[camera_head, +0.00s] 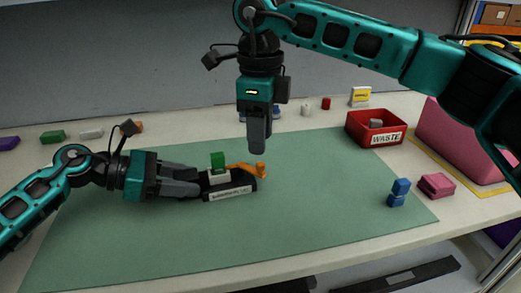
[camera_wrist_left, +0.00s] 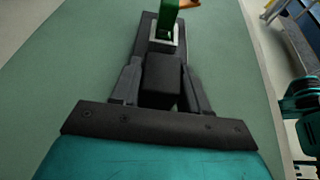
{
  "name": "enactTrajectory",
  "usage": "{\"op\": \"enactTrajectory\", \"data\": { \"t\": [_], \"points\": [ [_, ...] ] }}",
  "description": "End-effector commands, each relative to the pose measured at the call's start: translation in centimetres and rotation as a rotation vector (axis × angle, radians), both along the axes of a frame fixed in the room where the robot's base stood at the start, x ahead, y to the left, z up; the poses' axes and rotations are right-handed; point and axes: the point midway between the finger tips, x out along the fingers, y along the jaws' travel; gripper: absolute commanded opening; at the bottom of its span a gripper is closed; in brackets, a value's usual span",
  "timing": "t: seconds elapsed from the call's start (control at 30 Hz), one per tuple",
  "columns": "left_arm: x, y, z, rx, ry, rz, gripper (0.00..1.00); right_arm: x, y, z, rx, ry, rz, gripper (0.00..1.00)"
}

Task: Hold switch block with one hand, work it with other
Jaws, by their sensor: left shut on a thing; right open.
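The switch block (camera_head: 230,191) is a dark block with a pale label on its front, a green rocker or button (camera_head: 217,160) on a light plate and an orange lever (camera_head: 248,168) at its right end. It lies on the green mat (camera_head: 310,225). My left gripper (camera_head: 198,183) is shut on the block's left end; the left wrist view shows its fingers on both sides of the dark block (camera_wrist_left: 161,80). My right gripper (camera_head: 258,149) points down above and just behind the lever, apart from it as far as I can tell. It is open, though its fingers overlap in this view.
A red bin (camera_head: 374,138) marked WASTE stands at the back right. A blue piece (camera_head: 398,193) and a pink block (camera_head: 436,186) lie to the right, near a large pink box (camera_head: 460,140). Several small blocks line the back. The mat's front is clear.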

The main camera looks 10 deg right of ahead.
Motion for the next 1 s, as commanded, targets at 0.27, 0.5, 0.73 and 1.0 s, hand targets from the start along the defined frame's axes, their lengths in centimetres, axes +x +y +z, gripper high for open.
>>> {"op": "enactTrajectory", "data": {
  "t": [0.27, 0.5, 0.73, 1.0],
  "points": [
    [0.0, 0.0, 0.0, 0.000, 0.000, 0.001, 0.00, 0.0, 0.0, 5.3, 0.001, 0.000, -0.002, 0.43],
    [0.0, 0.0, 0.0, 0.000, 0.000, 0.001, 0.00, 0.0, 0.0, 6.7, 0.000, 0.001, -0.001, 0.43],
    [0.0, 0.0, 0.0, 0.000, 0.000, 0.001, 0.00, 0.0, 0.0, 6.8, 0.000, 0.001, -0.001, 0.43],
    [0.0, 0.0, 0.0, 0.000, 0.000, 0.001, 0.61, 0.0, 0.0, 6.7, 0.000, 0.001, -0.001, 0.43]
  ]
}}
